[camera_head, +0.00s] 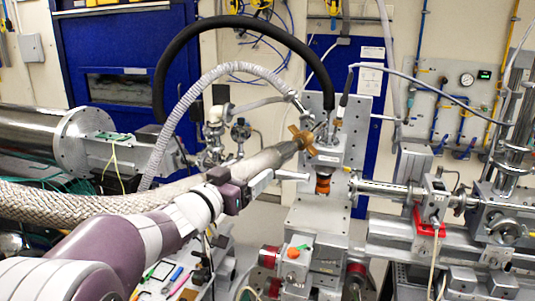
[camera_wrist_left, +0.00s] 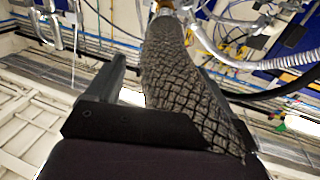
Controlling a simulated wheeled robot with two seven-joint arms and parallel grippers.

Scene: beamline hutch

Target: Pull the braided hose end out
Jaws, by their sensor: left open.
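The braided hose (camera_head: 75,205) comes in from the left edge in the head view and rises to the right. Its end meets a brass winged fitting (camera_head: 304,140) at the top of a metal block (camera_head: 328,150). My left gripper (camera_head: 280,175) is open just below the hose near that end. In the left wrist view the braided hose (camera_wrist_left: 180,85) runs up between the spread fingers and overlaps the right one. The brass fitting (camera_wrist_left: 163,6) shows at the top edge. Whether a finger touches the hose cannot be told. My right gripper is out of view.
A black hose (camera_head: 232,22) and a white corrugated hose (camera_head: 185,105) arch above the braided hose. A steel beam pipe (camera_head: 385,190) lies right of the block. A bench with small tools (camera_head: 172,278) is below my arm.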

